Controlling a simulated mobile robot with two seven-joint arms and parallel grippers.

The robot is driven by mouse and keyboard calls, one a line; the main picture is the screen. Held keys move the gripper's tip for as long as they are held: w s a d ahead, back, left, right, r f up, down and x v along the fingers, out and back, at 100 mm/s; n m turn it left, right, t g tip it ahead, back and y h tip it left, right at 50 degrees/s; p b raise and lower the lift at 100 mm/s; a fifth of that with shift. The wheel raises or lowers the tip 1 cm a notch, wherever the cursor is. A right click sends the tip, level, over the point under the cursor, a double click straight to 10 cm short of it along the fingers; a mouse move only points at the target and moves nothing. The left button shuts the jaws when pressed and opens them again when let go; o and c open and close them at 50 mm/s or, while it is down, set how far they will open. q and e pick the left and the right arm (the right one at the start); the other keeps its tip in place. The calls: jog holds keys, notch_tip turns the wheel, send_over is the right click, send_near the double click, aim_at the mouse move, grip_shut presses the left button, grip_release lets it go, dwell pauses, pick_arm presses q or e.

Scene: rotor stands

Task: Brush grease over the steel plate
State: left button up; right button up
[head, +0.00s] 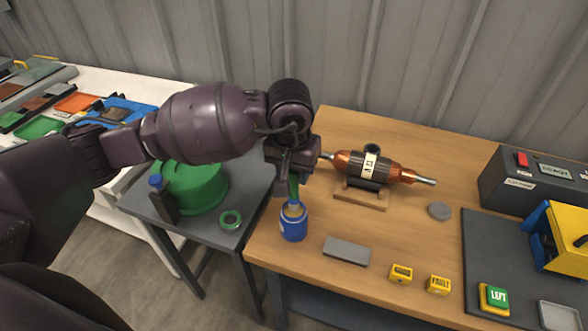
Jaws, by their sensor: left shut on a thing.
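My left gripper (291,172) is over the left part of the wooden bench, shut on the green handle of a brush (294,190). The brush points down, and its lower end is at the mouth of a blue pot (293,228). The pot stands upright near the bench's left edge. I cannot tell how deep the bristles are. A flat grey bar (347,251) lies just right of the pot. A pale grey square plate (562,316) lies at the lower right on a dark mat. I cannot tell which is the steel plate. My right gripper is out of view.
A copper rotor (368,167) rests on a wooden stand behind the bar. A grey disc (439,210), yellow tags (401,274), a green LEFT button (496,297) and a yellow machine (560,238) are to the right. A green drum (195,186) stands on the dark side table.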

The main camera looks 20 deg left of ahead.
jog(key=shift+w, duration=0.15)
pick_arm(q)
jog(key=shift+f, duration=0.2)
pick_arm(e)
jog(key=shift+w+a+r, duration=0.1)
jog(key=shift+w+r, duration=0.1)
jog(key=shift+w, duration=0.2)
pick_arm(q)
jog(key=shift+f+b, duration=0.1)
jog(key=shift+b, duration=0.2)
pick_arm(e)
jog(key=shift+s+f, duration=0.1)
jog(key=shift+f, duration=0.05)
pick_arm(q)
jog(key=shift+f, duration=0.15)
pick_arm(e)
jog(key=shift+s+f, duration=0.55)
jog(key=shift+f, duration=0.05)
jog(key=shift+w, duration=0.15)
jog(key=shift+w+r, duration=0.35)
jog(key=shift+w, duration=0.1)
pick_arm(q)
jog(key=shift+b, duration=0.3)
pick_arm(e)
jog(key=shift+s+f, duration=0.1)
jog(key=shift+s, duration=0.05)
